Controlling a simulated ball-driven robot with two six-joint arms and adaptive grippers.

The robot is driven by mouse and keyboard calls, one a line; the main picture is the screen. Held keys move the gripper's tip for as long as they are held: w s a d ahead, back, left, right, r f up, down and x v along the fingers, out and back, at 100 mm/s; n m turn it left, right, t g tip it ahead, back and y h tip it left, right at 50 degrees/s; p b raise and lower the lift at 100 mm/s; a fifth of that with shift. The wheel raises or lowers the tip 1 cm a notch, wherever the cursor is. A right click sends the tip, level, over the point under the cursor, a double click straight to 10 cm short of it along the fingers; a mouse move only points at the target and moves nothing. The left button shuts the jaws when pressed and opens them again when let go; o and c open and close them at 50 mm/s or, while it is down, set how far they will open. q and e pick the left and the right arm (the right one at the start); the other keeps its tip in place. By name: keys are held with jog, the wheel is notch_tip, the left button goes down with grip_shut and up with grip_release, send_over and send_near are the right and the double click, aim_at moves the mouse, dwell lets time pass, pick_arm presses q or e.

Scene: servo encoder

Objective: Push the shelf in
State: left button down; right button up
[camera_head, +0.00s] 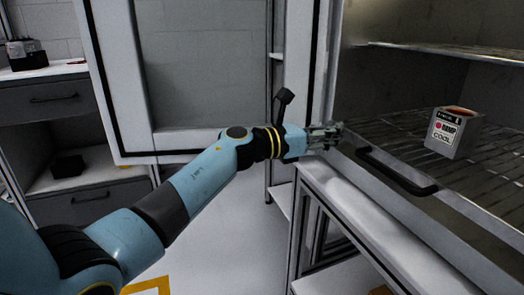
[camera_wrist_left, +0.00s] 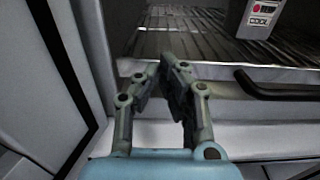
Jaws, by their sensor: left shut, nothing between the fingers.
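The shelf (camera_head: 398,134) is a dark wire rack inside a metal cabinet, at the right of the head view. It has a metal front panel with a black bar handle (camera_head: 397,172), and it also shows in the left wrist view (camera_wrist_left: 200,42). My left gripper (camera_head: 338,130) is shut and empty at the left end of the shelf's front panel. In the left wrist view its fingertips (camera_wrist_left: 168,62) overlap the front edge, left of the handle (camera_wrist_left: 270,92). I cannot tell whether they touch. My right gripper is not in view.
A grey box labelled COOL (camera_head: 453,132) with an orange top stands on the shelf. An upper rack (camera_head: 450,50) is above. An open cabinet door (camera_head: 215,75) stands to the left. A grey drawer unit (camera_head: 60,100) is at the far left.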

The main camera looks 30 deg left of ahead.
aim_at(363, 125)
pick_arm(q)
jog(key=b+x, duration=0.2)
jog(key=x, duration=0.5)
jog(key=shift+w+d+f, duration=0.1)
jog(key=shift+w+d, duration=0.15)
jog(key=shift+w, duration=0.05)
jog(key=shift+w+d+b, duration=0.25)
jog(key=shift+w+b, duration=0.05)
jog(key=shift+b, duration=0.05)
jog(key=shift+w, duration=0.1)
jog(key=shift+r, duration=0.25)
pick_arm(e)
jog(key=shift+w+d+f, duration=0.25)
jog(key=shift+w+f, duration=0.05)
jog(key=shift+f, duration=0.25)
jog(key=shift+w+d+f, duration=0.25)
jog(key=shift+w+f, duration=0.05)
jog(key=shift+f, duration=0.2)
pick_arm(q)
jog(key=shift+w+d+r, duration=0.1)
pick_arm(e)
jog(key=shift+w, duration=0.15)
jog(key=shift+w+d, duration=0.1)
